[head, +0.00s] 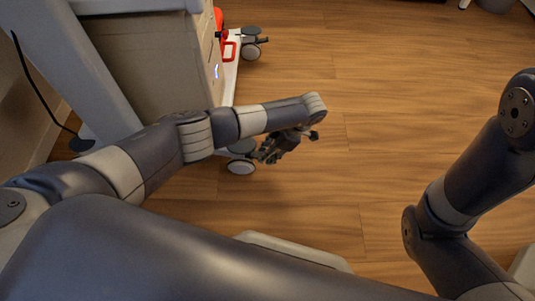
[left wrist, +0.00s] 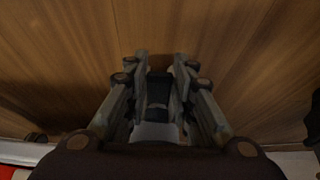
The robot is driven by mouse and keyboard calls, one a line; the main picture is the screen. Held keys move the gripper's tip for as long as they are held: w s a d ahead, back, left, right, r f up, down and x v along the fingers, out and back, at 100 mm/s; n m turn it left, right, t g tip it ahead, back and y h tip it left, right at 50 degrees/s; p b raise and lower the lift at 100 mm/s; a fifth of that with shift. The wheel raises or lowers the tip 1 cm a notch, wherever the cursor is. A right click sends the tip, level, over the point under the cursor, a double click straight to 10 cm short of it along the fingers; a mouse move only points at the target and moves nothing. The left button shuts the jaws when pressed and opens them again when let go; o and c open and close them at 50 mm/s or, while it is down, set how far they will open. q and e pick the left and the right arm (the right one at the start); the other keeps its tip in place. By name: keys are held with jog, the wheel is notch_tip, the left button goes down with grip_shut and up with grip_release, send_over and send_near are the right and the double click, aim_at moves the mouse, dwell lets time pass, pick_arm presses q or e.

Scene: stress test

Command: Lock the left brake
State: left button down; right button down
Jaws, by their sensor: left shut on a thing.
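A caster (head: 240,167) with a dark top and pale wheel stands under the near corner of the white cart. My left gripper (head: 267,157) is low over the floor just right of this caster. In the left wrist view my left gripper (left wrist: 161,60) has its two fingers on either side of a dark brake lever (left wrist: 158,90), shut on it. The lever's end lies between the fingers; its root is partly hidden by the gripper. Whether the lever is up or down I cannot tell. My right arm shows at the right, but its gripper is out of view.
The white cart (head: 231,82) carries a beige box-like body (head: 150,65). A second caster (head: 251,51) with its own dark lever is at the far corner, near a red handle (head: 230,51). The wooden floor (head: 400,90) is clear to the right.

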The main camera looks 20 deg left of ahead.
pick_arm(q)
jog(key=shift+f+g+y+b, duration=0.3)
jog(key=shift+f+y+b, duration=0.15)
jog(key=shift+y+b, duration=0.6)
jog(key=c, duration=1.4)
grip_release()
jog(key=shift+o, duration=0.2)
jog(key=shift+d+r, duration=0.15)
jog(key=v, duration=1.1)
jog(key=shift+r, duration=0.4)
